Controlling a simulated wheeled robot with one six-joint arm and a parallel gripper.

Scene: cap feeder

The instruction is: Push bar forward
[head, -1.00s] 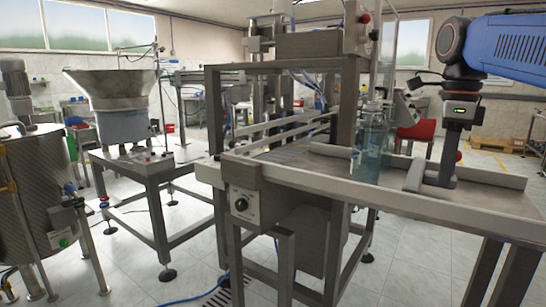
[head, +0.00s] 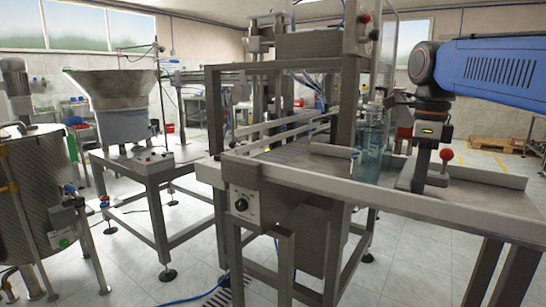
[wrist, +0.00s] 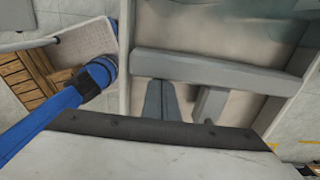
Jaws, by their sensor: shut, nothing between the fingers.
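The grey bar (head: 405,176) lies across the steel table, and a red knob (head: 446,154) stands on a stem to its right. In the wrist view the bar (wrist: 225,72) runs across the picture, with a grey arm (wrist: 210,104) joining it from below. My gripper (head: 419,188) is low over the table, right of the bar. Its fingers (wrist: 160,100) are shut and empty, with their tips at the bar's near face; they look in contact. Clear bluish bottles (head: 370,148) stand left of the bar; the machine frame partly hides them.
The table's front rail (head: 400,202) and a low back rail (head: 490,177) border the surface. A steel machine frame (head: 345,130) stands left of the bottles. A wooden pallet (head: 492,145) lies on the floor behind.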

